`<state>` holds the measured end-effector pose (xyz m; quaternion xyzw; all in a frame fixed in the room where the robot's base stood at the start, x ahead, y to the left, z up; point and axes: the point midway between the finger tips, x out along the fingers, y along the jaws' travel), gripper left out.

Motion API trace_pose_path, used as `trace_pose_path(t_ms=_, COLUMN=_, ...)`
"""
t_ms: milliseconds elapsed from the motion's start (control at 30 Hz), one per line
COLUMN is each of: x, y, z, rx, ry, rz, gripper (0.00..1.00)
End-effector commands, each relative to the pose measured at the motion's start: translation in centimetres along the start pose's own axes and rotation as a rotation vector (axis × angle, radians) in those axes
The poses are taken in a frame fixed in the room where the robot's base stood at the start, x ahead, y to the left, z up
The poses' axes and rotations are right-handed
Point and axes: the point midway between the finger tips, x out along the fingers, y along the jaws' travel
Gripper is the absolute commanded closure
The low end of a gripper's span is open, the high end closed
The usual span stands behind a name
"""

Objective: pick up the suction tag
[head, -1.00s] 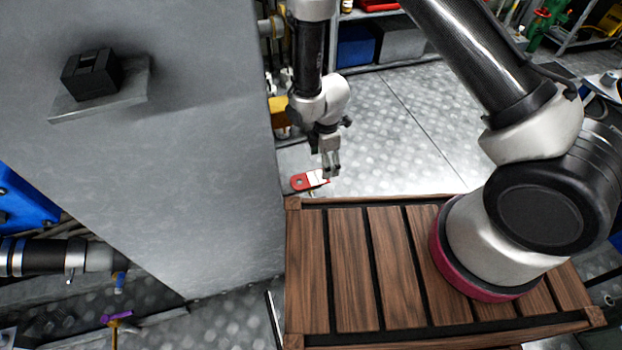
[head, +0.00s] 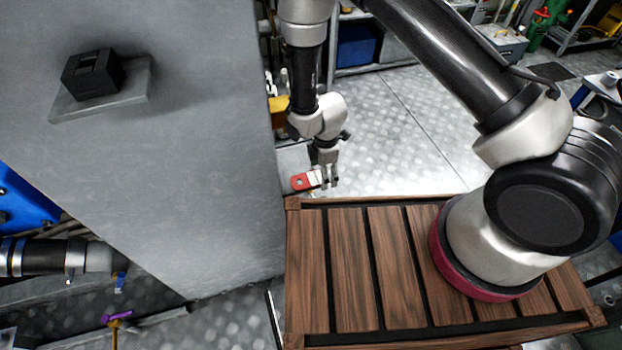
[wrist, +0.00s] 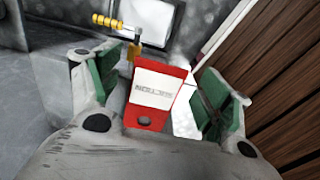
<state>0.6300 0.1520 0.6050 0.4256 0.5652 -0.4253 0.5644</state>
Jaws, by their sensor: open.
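The suction tag (head: 299,182) is red with a white label, just beyond the far left corner of the wooden deck. In the wrist view the tag (wrist: 152,108) lies between the two fingers, its holed red end toward the camera, with dark lettering on the label. My gripper (head: 329,182) is open and points down at the tag's right end. In the wrist view the green finger pads of my gripper (wrist: 162,86) stand on both sides of the tag, with gaps showing. Contact with the tag is not visible.
A grey cabinet wall (head: 200,200) rises close to the left of the tag. The slatted wooden deck (head: 349,270) lies in front. A yellow-handled fitting (wrist: 106,21) is behind the tag in the wrist view. A black block (head: 92,75) sits on a wall ledge.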

Motion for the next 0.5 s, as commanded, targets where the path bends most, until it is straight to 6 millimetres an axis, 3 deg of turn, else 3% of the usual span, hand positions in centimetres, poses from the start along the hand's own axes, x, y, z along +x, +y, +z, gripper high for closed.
trace_pose_path(t_ms=333, x=0.13, y=0.01, z=0.00, rx=0.000, ry=0.000, rz=0.000, gripper=0.21)
trace_pose_path(t_ms=500, x=0.13, y=0.00, z=0.00, rx=0.000, ry=0.000, rz=0.000, gripper=0.51)
